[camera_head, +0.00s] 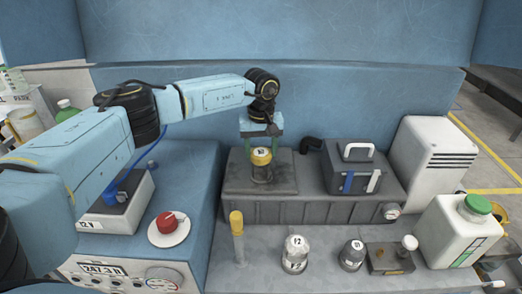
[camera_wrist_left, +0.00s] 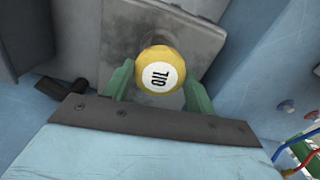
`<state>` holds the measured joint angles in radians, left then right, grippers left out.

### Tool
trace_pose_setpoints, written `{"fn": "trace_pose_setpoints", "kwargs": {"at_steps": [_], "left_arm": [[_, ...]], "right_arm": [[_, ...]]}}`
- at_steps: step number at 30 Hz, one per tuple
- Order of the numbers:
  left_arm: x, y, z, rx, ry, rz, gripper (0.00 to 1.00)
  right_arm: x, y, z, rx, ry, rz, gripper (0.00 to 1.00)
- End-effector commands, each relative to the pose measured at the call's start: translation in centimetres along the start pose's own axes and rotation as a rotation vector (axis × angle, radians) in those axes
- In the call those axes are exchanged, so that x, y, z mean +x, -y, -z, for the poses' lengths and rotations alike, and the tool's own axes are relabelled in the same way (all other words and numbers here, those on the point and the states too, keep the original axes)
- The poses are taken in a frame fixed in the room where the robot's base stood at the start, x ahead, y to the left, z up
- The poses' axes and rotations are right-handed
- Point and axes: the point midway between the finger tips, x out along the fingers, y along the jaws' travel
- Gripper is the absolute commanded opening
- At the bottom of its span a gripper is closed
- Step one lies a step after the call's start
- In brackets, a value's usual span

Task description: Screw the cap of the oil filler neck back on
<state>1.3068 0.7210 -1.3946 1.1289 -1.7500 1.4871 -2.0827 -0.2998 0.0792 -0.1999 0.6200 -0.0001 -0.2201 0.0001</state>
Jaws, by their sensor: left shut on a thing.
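A yellow cap (camera_head: 261,157) with a white top sits at the oil filler neck (camera_head: 262,174) on the dark grey engine block. The left wrist view shows the cap (camera_wrist_left: 160,78) from above, with "OIL" printed on its white top. My left gripper (camera_head: 262,151) comes down over it, its green fingers on opposite sides of the cap. In the left wrist view my left gripper (camera_wrist_left: 158,84) is shut on the cap. The cap hides most of the neck there, so I cannot tell whether the thread is engaged. My right gripper is not in view.
A grey box with a handle (camera_head: 354,166) stands right of the neck. A white jug with green lid (camera_head: 460,230) is at right. A red knob (camera_head: 168,222) is at left.

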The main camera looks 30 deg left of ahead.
Motion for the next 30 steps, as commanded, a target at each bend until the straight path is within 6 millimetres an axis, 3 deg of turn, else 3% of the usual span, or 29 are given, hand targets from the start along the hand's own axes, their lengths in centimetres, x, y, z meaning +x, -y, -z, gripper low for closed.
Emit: {"fn": "trace_pose_setpoints", "kwargs": {"at_steps": [7, 20, 30], "left_arm": [[0.1, 0.1, 0.1, 0.264, -0.003, -0.002, 0.30], [0.1, 0.1, 0.1, 0.337, -0.003, -0.001, 0.30], [0.1, 0.1, 0.1, 0.714, -0.002, 0.000, 0.30]], "right_arm": [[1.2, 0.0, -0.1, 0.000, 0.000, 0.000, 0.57], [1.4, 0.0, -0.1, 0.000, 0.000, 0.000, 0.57], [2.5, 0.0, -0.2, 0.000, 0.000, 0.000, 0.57]]}}
